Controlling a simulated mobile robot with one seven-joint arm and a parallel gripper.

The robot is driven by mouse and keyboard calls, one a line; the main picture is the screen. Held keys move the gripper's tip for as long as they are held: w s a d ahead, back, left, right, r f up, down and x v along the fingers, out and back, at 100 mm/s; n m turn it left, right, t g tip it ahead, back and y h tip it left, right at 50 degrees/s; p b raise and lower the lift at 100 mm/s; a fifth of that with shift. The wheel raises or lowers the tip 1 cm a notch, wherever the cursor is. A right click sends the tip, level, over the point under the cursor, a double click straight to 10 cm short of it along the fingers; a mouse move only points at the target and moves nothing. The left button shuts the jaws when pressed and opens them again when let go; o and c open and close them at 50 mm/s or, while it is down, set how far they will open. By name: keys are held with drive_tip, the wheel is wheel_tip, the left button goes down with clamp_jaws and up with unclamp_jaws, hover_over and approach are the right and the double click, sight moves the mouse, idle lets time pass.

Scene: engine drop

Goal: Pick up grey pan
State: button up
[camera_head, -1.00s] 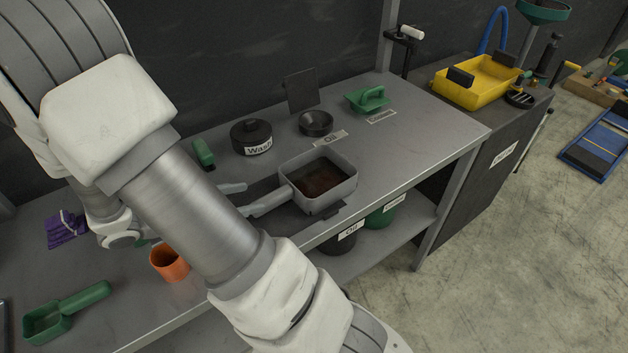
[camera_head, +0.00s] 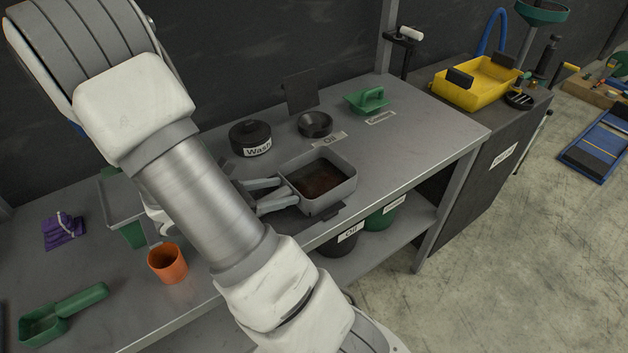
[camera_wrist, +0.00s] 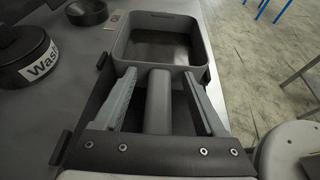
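The grey pan (camera_head: 326,204) is a rectangular box with a dark brown inside, sitting upright near the front edge of the grey workbench. It also shows at the top of the wrist view (camera_wrist: 152,63), with its short handle (camera_wrist: 159,105) pointing towards me. My gripper (camera_head: 279,191) is at the handle side of the pan. In the wrist view my gripper (camera_wrist: 159,75) is open, with one finger on each side of the handle and a gap on both sides. The fingertips are close to the pan's near wall. In the head view my arm partly hides the bench left of the pan.
A black round container labelled "Wash" (camera_head: 250,139), a black bowl (camera_head: 316,124) and a green tray (camera_head: 368,101) stand behind the pan. An orange cup (camera_head: 167,264) and green scoop (camera_head: 62,315) are at the left. The bench right of the pan is clear.

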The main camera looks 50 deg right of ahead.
clamp_jaws()
drive_tip(key=shift+r, duration=0.15)
idle(0.4)
drive_tip(key=shift+r, duration=0.5)
drive_tip(key=r, duration=0.2)
drive_tip(key=d+r+p, duration=0.1)
drive_tip(key=shift+s+r, duration=0.15)
drive_tip(key=shift+r, duration=0.2)
drive_tip(key=s+d+r, duration=0.2)
drive_tip(key=d+r, duration=0.4)
drive_tip(key=d, duration=0.4)
drive_tip(key=shift+s+d+p, duration=0.15)
drive_tip(key=shift+s+p, duration=0.15)
drive_tip(key=shift+s, duration=0.1)
